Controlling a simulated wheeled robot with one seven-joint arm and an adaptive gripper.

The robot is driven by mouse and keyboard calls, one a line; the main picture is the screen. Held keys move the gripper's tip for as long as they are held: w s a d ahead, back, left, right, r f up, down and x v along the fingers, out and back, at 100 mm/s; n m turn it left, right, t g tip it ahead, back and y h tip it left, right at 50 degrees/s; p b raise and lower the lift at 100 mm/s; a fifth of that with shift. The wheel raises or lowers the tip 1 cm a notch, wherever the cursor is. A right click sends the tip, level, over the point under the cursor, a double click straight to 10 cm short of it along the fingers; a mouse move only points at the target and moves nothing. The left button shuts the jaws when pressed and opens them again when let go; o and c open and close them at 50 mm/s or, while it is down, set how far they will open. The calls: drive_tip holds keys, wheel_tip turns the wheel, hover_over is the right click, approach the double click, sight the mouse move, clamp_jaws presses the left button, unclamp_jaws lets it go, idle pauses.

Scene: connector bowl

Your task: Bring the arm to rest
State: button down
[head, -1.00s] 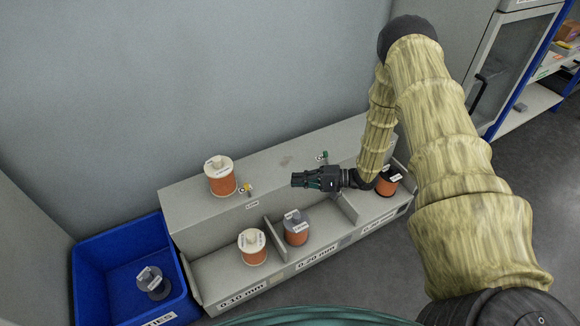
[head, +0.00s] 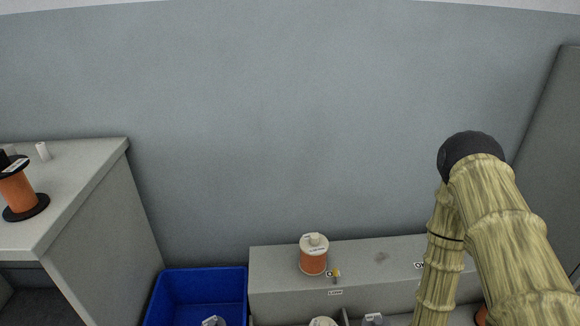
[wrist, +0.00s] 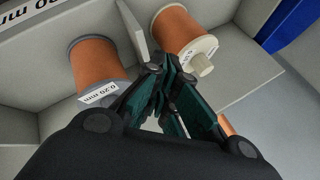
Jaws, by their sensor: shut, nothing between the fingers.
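My arm (head: 510,235) shows at the right of the head view, bent and reaching down past the lower edge. My gripper (wrist: 165,85) shows in the wrist view with its dark green fingers together and nothing between them. It is over the divided bin, near an orange spool with a grey flange (wrist: 97,68) and an orange spool with a cream flange (wrist: 182,32). I cannot tell its exact height above them. The gripper is out of the head view.
A cream-topped orange spool (head: 313,256) stands on the grey ledge (head: 385,258) against the wall. A blue bin (head: 205,280) is left of the ledge. A grey counter (head: 85,165) at far left holds an orange spool with black flanges (head: 18,192).

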drive_tip(key=s+n+g+h, duration=0.5)
drive_tip(key=s+g, duration=0.1)
drive_tip(key=s, duration=1.8)
wheel_tip(320, 180, up, 25)
drive_tip(key=p, duration=2.4)
drive_tip(key=shift+w+d+p, duration=0.2)
drive_tip(key=shift+d+p, duration=0.1)
drive_tip(key=shift+r, duration=0.1)
